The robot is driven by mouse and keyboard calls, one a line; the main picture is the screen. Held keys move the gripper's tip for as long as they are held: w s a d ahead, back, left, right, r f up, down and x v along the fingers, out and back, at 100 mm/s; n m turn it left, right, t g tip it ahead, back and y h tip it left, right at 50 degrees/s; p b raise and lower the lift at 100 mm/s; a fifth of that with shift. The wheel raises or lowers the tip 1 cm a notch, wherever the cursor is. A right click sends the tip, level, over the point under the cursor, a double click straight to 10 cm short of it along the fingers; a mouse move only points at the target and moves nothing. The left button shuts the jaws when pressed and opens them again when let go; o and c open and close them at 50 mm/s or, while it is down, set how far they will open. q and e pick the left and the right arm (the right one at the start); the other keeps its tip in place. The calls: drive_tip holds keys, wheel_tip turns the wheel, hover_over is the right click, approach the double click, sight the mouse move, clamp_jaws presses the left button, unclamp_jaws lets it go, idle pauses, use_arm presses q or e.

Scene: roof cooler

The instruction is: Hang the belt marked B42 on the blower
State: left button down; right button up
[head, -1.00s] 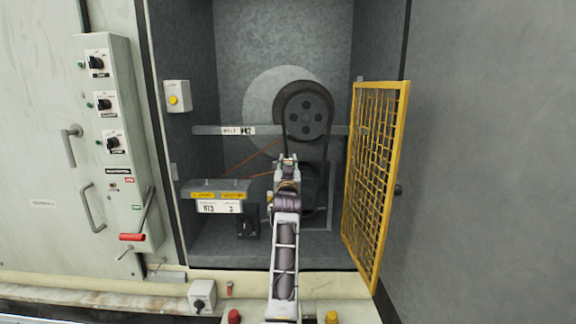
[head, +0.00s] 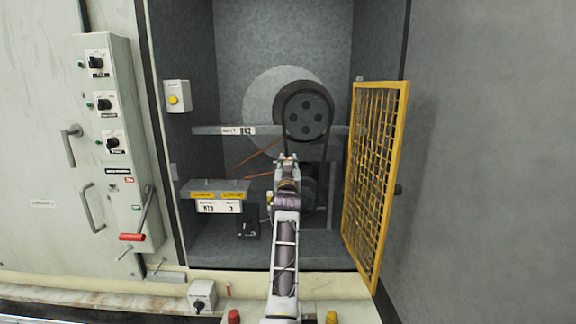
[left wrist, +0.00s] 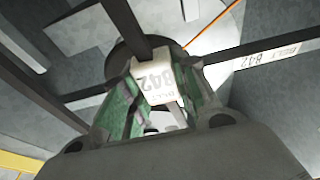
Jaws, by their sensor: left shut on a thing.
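My left gripper (head: 287,160) reaches into the grey cabinet, in front of and just below the upper pulley (head: 306,116). In the left wrist view its green-padded fingers (left wrist: 158,84) are shut on a black belt (left wrist: 124,18) at its white tag (left wrist: 152,80), which reads B42. In the head view, dark strands of belt (head: 326,148) show beside and below the upper pulley. A lower dark pulley (head: 309,190) is partly hidden behind my gripper. How the belt sits on each pulley cannot be told clearly. My right gripper is not in view.
An open yellow mesh guard (head: 375,180) stands close on the right. A grey bar (head: 205,130) with a B42 belt label crosses the cabinet. A labelled box (head: 219,190) is at lower left, with orange cords (head: 255,155) behind. A switch panel (head: 112,150) is outside, left.

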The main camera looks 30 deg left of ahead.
use_arm(q)
drive_tip(key=shift+f+x, duration=0.2)
drive_tip(key=shift+x, duration=0.7)
drive_tip(key=shift+f+x, duration=0.2)
drive_tip(key=shift+x, duration=0.65)
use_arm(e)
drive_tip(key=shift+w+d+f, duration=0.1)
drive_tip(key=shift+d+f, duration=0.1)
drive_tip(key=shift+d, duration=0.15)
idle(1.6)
use_arm(q)
drive_tip(key=shift+w+f+b, duration=0.1)
drive_tip(key=shift+f+b, duration=0.45)
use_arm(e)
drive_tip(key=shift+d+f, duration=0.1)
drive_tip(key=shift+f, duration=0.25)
use_arm(q)
drive_tip(key=shift+f, duration=0.1)
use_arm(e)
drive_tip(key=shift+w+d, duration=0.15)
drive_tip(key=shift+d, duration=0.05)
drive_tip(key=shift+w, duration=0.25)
use_arm(q)
drive_tip(key=c, duration=1)
unclamp_jaws()
drive_tip(key=shift+c, duration=0.2)
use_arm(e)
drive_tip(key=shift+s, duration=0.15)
